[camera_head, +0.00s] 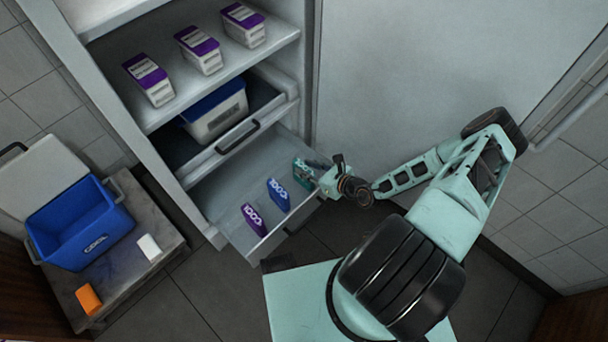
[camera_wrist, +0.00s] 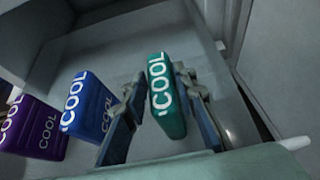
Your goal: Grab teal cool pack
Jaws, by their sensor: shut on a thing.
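The teal cool pack (camera_head: 302,173) stands upright in the open lower drawer (camera_head: 235,222), at its right side. In the wrist view the teal pack (camera_wrist: 165,95) with white COOL lettering is between my two fingers. My gripper (camera_head: 318,170) reaches in from the right and is shut on the teal pack; it also shows in the wrist view (camera_wrist: 160,110).
At left an open blue cooler (camera_head: 82,222) stands on a low table (camera_head: 140,275) with an orange block (camera_head: 88,299) and a white block (camera_head: 150,247).

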